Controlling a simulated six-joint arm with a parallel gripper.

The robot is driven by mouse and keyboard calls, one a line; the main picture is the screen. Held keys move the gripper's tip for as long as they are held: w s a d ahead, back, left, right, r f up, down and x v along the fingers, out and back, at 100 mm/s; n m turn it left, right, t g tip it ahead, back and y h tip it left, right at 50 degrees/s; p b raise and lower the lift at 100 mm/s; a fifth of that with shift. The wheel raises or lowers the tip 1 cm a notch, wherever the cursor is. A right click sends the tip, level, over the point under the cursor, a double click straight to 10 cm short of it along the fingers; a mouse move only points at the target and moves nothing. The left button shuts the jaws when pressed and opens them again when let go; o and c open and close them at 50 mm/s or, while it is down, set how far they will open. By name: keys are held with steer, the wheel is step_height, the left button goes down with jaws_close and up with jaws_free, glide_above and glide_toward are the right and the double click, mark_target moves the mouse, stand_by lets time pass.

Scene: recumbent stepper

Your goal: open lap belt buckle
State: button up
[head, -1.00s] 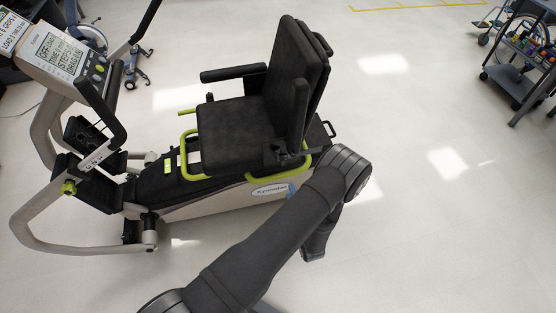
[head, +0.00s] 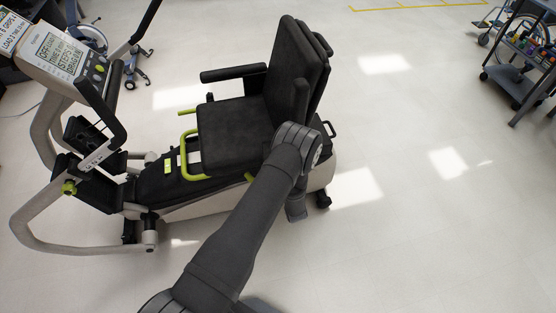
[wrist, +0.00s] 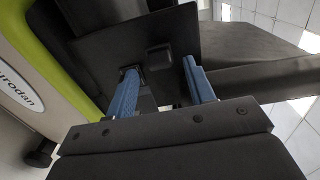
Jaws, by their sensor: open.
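The black seat (head: 235,130) of the recumbent stepper stands in the middle of the head view. In the wrist view my gripper (wrist: 159,67) is open, with two blue fingers apart and nothing held between them. A small dark block (wrist: 158,57), which may be the lap belt buckle, shows just beyond and between the fingertips, on a dark panel (wrist: 120,42). It appears apart from the fingers. In the head view my arm reaches the near side of the seat and hides the gripper and that side. No belt strap can be made out.
The lime-green rail (wrist: 45,60) and pale base cover (wrist: 20,85) lie left of the fingers in the wrist view. A dark bar (wrist: 255,78) lies to the right. Armrests (head: 234,73) flank the seat. The floor (head: 430,220) to the right is clear.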

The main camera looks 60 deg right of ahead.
steer(key=shift+x, duration=1.5)
steer(key=shift+c, duration=0.4)
steer(key=c, duration=0.8)
steer(key=shift+s+d+n+t+y, duration=0.2)
steer(key=shift+s+n+t+y, duration=0.1)
steer(key=shift+n+t+y, duration=0.6)
steer(key=shift+s+d+n+t+y, duration=0.2)
steer(key=shift+s+n+t+y, duration=0.3)
steer(key=shift+y, duration=0.7)
steer(key=shift+w, duration=0.15)
steer(key=o, duration=0.9)
steer(key=shift+a, duration=0.1)
